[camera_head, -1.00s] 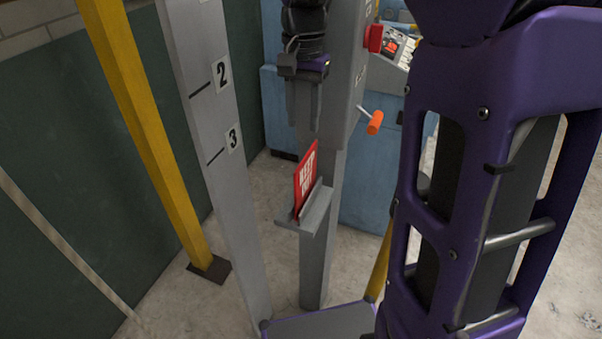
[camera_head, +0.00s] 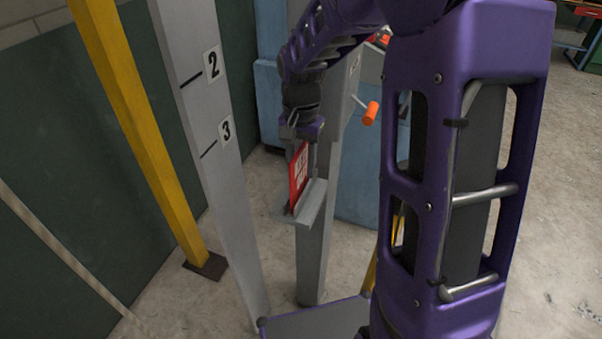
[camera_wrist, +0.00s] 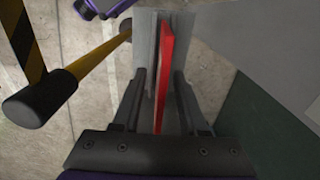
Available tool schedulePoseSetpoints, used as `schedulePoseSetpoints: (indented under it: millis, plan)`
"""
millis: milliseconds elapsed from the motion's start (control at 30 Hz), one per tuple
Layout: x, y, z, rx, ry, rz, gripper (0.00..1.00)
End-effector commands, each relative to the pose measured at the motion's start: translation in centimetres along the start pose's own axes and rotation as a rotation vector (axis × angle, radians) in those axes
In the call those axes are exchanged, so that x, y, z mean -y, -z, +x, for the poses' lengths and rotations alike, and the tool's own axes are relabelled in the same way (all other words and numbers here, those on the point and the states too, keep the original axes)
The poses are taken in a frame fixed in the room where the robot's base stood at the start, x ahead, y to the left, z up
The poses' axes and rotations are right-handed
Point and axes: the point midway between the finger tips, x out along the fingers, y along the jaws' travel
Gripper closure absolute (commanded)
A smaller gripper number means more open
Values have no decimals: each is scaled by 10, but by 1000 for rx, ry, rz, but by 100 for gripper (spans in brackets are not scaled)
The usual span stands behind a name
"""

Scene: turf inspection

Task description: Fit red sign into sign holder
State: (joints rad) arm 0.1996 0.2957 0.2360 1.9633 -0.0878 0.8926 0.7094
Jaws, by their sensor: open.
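The red sign (camera_head: 299,177) with white lettering stands on edge, slightly tilted, at the grey sign holder (camera_head: 318,204), a small ledge on a grey post. In the wrist view the red sign (camera_wrist: 165,70) shows as a thin red edge, with the grey holder (camera_wrist: 146,45) around and below it. My gripper (camera_wrist: 158,80) is open, with one finger on each side of the sign; gaps show between the fingers and the sign. In the head view my gripper (camera_head: 301,150) is at the sign's upper part. Whether the sign's lower edge is fully in the holder's slot is hidden.
A tall grey post with numbers 2 and 3 (camera_head: 210,130) and a yellow post (camera_head: 140,130) stand at left. An orange-handled lever (camera_head: 370,113) is right of the holder. A yellow bar with a black end (camera_wrist: 60,90) passes left of my gripper.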

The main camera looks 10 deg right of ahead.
Motion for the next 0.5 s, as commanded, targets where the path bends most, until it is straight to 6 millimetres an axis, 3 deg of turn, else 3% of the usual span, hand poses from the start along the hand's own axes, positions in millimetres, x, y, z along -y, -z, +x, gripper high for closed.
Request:
schedulePoseSetpoints:
  millis: [233, 467, 500]
  plan:
    - [0, 0, 2, -1, 0, 0, 57]
    - [0, 0, 1, -1, 1, 1, 99]
    - [0, 0, 1, -1, 1, 1, 100]
